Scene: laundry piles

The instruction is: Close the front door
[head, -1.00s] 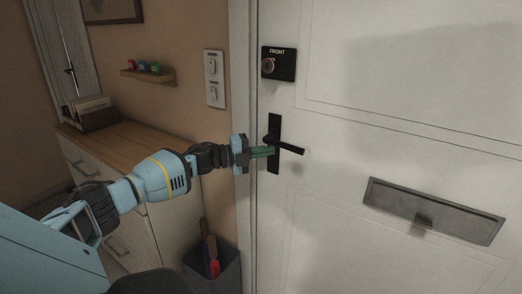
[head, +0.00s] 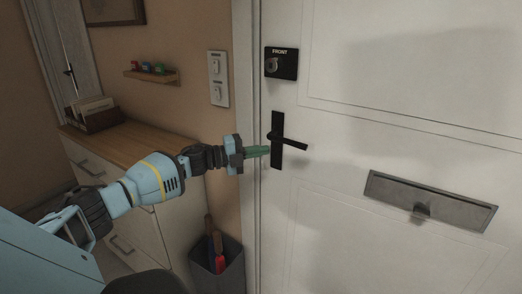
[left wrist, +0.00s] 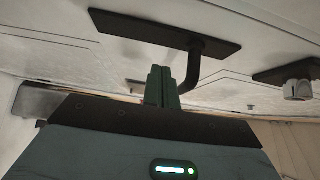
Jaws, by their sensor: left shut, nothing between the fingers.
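The white front door (head: 380,90) fills the right of the head view and looks flush with its frame. Its black lever handle (head: 290,143) sits on a tall black plate near the door's left edge. Above it is a black lock box (head: 281,63) marked FRONT with a round knob. My left gripper (head: 266,151) is shut and empty, its green fingertips close to the handle plate, left of the lever. The left wrist view shows the shut fingers (left wrist: 161,88) beside the handle (left wrist: 193,65); I cannot tell if they touch. My right gripper is out of view.
A metal letter slot (head: 430,201) is on the door's lower right. Left of the door are a light switch panel (head: 218,79), a small shelf (head: 151,75), a wooden-topped cabinet (head: 125,143) and a grey bin (head: 219,268) holding umbrella-like items.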

